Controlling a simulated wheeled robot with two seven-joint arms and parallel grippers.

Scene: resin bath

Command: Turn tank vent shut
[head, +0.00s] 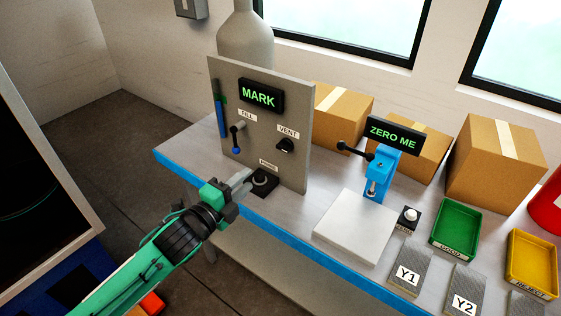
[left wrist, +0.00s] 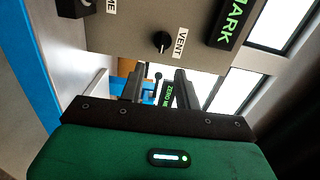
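The tank vent is a round black knob (head: 285,146) under a VENT label (head: 288,132) on the upright grey panel (head: 235,85). In the left wrist view the same knob (left wrist: 161,40) shows a pale pointer mark and sits above the finger gap. My left gripper (head: 243,180) is in front of the panel's lower part, lower left of the knob and apart from it. In the left wrist view its two fingers (left wrist: 158,88) stand apart with nothing between them. My right gripper is in neither view.
A blue-handled FILL lever (head: 236,140) and a MARK display (head: 259,95) are on the panel. A black fixture (head: 263,183) sits at its foot, close to my left fingers. A blue stand (head: 378,172) with a ZERO ME display and a white plate (head: 353,228) are to the right.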

